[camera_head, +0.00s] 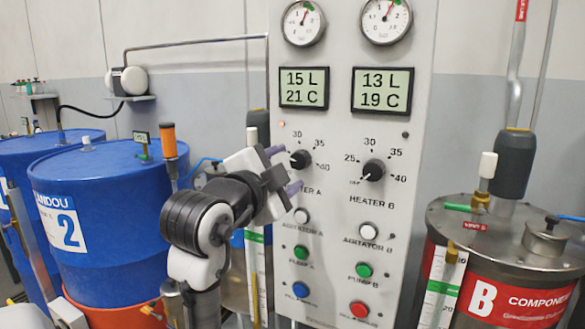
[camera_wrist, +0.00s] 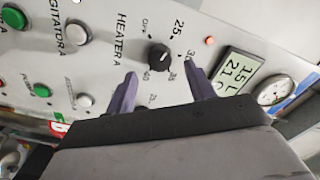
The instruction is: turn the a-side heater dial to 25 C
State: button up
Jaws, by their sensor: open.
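The heater A dial (camera_head: 300,159) is a black round knob on the light grey panel, with 30, 35 and 40 marked around it. My gripper hides its left scale and part of its label in the head view. In the wrist view the dial (camera_wrist: 159,56) shows whole, with OFF and 25 readable; I cannot tell its pointer setting. My gripper (camera_head: 283,168) is open at the dial. In the wrist view its two purple fingers (camera_wrist: 160,75) stand apart, with the dial seen between and beyond their tips. Contact is not visible. The A display (camera_head: 304,87) reads 15 L, 21 C.
The heater B dial (camera_head: 374,170) is to the right, under a display (camera_head: 382,90) reading 13 L, 19 C. The agitator A button (camera_head: 301,215) and green pump A button (camera_head: 301,252) sit below.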

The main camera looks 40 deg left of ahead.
jog(key=b+v, duration=0.1)
jog(key=v, duration=0.8)
jog(key=shift+s, duration=0.4)
